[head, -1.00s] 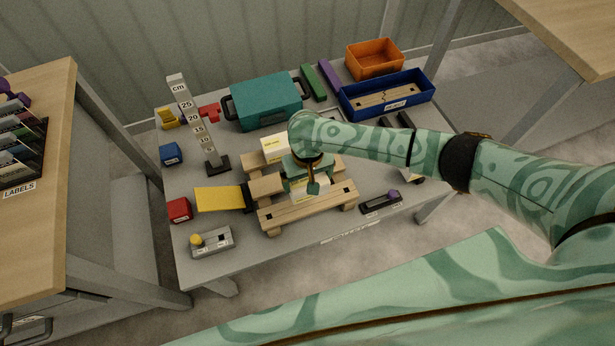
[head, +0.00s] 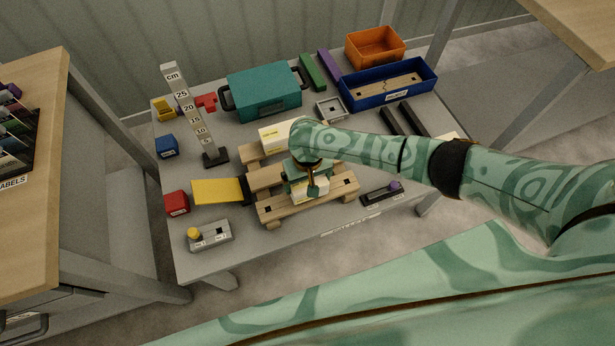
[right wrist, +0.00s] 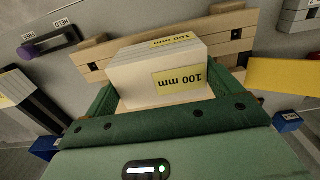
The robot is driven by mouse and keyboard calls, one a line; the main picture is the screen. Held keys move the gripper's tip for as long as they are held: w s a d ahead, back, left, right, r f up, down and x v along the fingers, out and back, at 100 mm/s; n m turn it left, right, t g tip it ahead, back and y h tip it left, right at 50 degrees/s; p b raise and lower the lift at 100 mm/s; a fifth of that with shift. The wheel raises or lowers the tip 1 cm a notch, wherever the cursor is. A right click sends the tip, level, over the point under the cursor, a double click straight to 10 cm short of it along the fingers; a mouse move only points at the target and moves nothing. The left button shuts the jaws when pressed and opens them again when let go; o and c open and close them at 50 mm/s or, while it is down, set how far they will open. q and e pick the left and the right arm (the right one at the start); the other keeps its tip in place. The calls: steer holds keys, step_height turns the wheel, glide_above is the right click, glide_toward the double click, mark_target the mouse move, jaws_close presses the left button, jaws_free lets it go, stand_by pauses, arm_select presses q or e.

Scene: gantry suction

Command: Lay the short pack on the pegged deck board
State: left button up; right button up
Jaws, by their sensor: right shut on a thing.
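My right gripper (head: 306,185) is shut on a white pack (head: 309,190), with one finger on each side of it. In the right wrist view the pack (right wrist: 160,72) carries yellow labels reading "100 mm" and sits between the green fingers (right wrist: 165,92). It is over the front deck board (head: 285,207) of the wooden pallet, which shows dark square marks near its ends. I cannot tell whether the pack touches the board. A second pale pack (head: 276,137) with a yellow label sits at the rear of the pallet, partly hidden by my arm. My left gripper is out of view.
A yellow plate (head: 218,191) adjoins the pallet's left side. A height scale (head: 190,115), a teal case (head: 263,92), a blue tray (head: 387,84) and an orange bin (head: 375,47) stand behind. A dark slider fixture (head: 382,193) and a grey button box (head: 210,236) flank the front.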

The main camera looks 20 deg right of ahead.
arm_select(q)
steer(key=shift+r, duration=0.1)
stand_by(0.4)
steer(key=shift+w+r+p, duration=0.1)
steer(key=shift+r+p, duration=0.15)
steer(key=shift+p, duration=0.15)
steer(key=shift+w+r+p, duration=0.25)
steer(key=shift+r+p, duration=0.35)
stand_by(0.8)
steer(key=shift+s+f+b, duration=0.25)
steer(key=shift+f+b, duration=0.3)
steer(key=shift+b, duration=0.05)
arm_select(e)
steer(key=shift+f, duration=1)
steer(key=o, duration=0.9)
steer(key=shift+c, duration=0.2)
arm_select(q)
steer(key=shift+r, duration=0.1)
arm_select(e)
steer(key=shift+r, duration=0.1)
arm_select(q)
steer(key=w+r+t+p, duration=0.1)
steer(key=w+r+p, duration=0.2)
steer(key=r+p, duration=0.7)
arm_select(e)
step_height(320, 180, up, 16)
